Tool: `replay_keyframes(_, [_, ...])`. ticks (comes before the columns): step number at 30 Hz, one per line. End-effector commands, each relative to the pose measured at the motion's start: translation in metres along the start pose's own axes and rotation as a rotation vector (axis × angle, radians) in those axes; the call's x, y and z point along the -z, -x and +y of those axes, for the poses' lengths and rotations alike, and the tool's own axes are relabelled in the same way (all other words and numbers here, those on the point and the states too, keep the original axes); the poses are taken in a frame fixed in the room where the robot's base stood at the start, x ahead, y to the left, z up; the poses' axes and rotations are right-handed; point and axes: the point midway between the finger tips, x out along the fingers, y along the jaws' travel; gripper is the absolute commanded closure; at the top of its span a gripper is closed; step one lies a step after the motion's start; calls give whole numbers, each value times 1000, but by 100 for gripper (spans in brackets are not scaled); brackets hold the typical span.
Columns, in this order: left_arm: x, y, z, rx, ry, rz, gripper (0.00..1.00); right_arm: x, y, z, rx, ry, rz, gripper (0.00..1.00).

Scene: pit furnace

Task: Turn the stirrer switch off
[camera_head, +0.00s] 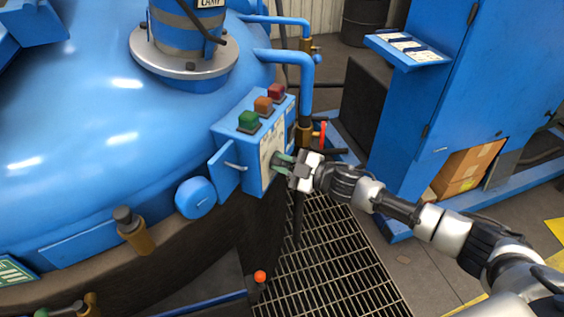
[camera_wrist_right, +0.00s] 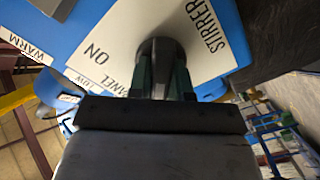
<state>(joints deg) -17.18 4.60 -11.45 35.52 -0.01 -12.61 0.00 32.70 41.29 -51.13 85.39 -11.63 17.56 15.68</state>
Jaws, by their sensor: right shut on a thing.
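The blue control box (camera_head: 236,150) stands on the side of the big blue vessel, with a white labelled plate (camera_head: 266,150) on its right face. In the right wrist view the plate (camera_wrist_right: 110,45) reads "STIRRER" and "ON". The dark stirrer switch knob (camera_wrist_right: 160,48) sticks out of this plate. My right gripper (camera_head: 284,162) is at the plate, its greenish fingers (camera_wrist_right: 163,80) shut on the knob from both sides. The fingers hide part of the knob, so I cannot tell which way it points. My left gripper is not in view.
Green (camera_head: 248,121), orange (camera_head: 263,104) and red (camera_head: 276,91) buttons sit on top of the box. A small blue door (camera_head: 226,170) hangs open at its left. A red-handled valve (camera_head: 322,134) stands behind my gripper. A floor grating (camera_head: 330,260) lies below.

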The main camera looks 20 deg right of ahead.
Motion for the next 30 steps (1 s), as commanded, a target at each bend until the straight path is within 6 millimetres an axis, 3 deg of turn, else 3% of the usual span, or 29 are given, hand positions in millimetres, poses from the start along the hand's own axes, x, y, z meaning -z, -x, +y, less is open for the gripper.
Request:
replay_keyframes(1, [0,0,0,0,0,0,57,0,0,-1,2,4,-1,100])
replay_keyframes(2, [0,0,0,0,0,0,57,0,0,-1,2,4,-1,76])
replay_keyframes(6, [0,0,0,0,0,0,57,0,0,-1,1,3,0,55])
replay_keyframes(17, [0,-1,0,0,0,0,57,-1,7,-1,1,1,-1,55])
replay_keyframes(30, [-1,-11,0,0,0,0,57,-2,88,-3,4,1,-3,55])
